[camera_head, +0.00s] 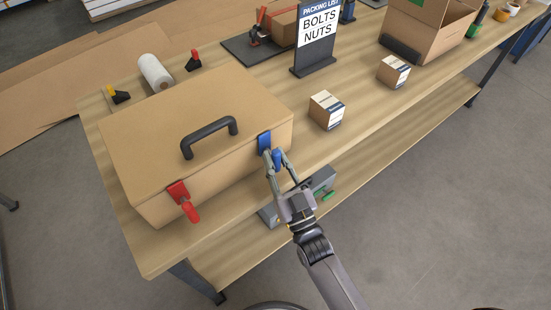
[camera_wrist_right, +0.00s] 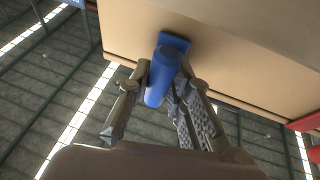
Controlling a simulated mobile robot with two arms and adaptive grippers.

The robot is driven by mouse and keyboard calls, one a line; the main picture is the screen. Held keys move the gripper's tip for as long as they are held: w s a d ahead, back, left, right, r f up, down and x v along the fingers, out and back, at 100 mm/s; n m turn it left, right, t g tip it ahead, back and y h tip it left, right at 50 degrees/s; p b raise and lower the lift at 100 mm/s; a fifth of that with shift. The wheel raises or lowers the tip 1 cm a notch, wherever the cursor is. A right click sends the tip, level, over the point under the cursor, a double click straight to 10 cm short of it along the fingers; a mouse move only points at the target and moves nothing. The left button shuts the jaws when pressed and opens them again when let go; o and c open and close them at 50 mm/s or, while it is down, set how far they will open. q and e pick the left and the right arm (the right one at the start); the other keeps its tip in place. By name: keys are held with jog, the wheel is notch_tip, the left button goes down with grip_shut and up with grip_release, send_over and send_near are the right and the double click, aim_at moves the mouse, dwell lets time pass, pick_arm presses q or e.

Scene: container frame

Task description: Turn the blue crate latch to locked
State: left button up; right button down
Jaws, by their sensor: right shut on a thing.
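A tan wooden crate (camera_head: 150,130) with a dark top handle (camera_head: 208,137) stands on the workbench. On its front face sits a red latch (camera_head: 184,202) at the left and a blue latch (camera_head: 264,142) at the right. My right gripper (camera_head: 274,160) is at the blue latch, its fingers closed around the latch's lever. In the right wrist view the blue lever (camera_wrist_right: 160,82) lies between the two fingers, pointing from the blue base plate toward the gripper's palm. In the head view the lever hangs downward from its plate. My left gripper is not in view.
Two small boxes (camera_head: 326,111) (camera_head: 393,71) stand on the bench right of the crate. A packing list sign (camera_head: 317,35) and an open cardboard box (camera_head: 432,30) stand behind. A paper roll (camera_head: 155,73) is behind the crate. A lower shelf (camera_head: 370,140) runs beneath.

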jog(key=shift+d+r, duration=0.1)
jog(key=c, duration=1.5)
grip_release()
jog(key=v, duration=1.2)
jog(key=shift+w, duration=0.1)
